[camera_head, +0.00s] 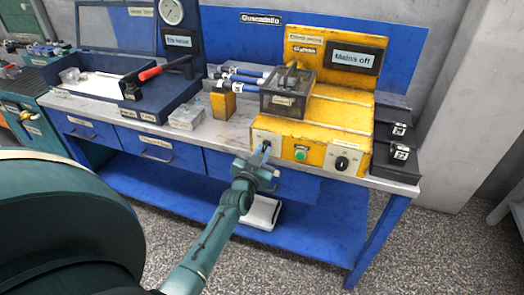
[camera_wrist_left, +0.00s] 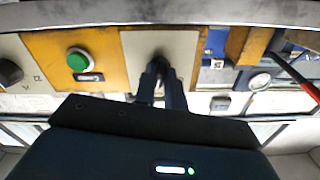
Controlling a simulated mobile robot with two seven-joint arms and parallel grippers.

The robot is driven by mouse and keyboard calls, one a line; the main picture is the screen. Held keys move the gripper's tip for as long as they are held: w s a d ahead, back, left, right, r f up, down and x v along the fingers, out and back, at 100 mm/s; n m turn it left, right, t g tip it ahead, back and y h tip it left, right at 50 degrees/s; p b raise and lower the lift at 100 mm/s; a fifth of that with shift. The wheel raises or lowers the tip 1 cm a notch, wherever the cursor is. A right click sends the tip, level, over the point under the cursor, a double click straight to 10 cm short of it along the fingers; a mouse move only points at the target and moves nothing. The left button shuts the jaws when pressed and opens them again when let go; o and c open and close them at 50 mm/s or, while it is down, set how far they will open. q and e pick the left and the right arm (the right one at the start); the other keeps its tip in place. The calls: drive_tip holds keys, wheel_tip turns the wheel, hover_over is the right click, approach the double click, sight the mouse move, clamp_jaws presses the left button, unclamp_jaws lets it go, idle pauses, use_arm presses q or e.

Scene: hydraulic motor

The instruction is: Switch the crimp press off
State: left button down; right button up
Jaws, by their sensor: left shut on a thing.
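The yellow crimp press (camera_head: 345,115) stands at the right end of the blue bench. Its dark display (camera_head: 353,57) reads "Mains off". Its front carries a pale switch plate at the left (camera_wrist_left: 190,50), a green button (camera_head: 300,155) and a black dial (camera_head: 341,163) on a white plate. My left gripper (camera_head: 264,155) is at the left plate, its fingers shut on the small switch there. The wrist view shows the fingers (camera_wrist_left: 161,88) closed over the switch, which they mostly hide. The green button (camera_wrist_left: 79,60) is beside them. My right gripper is not in view.
A clear-walled box (camera_head: 287,92) sits on the press. Left of it are blue-ended hoses (camera_head: 240,75), a yellow block (camera_head: 222,104) and a clear box (camera_head: 187,117). Black cases (camera_head: 398,135) stand at the right. Floor in front is free.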

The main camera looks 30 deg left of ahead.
use_arm(q)
drive_tip(key=n, duration=0.5)
drive_tip(key=shift+n+p, duration=0.3)
drive_tip(key=n, duration=0.5)
drive_tip(key=shift+d+n, duration=0.1)
drive_tip(key=shift+n, duration=0.6)
drive_tip(key=c, duration=1.5)
unclamp_jaws()
drive_tip(key=shift+o, duration=0.2)
drive_tip(key=shift+s, duration=0.1)
drive_tip(key=v, duration=1.3)
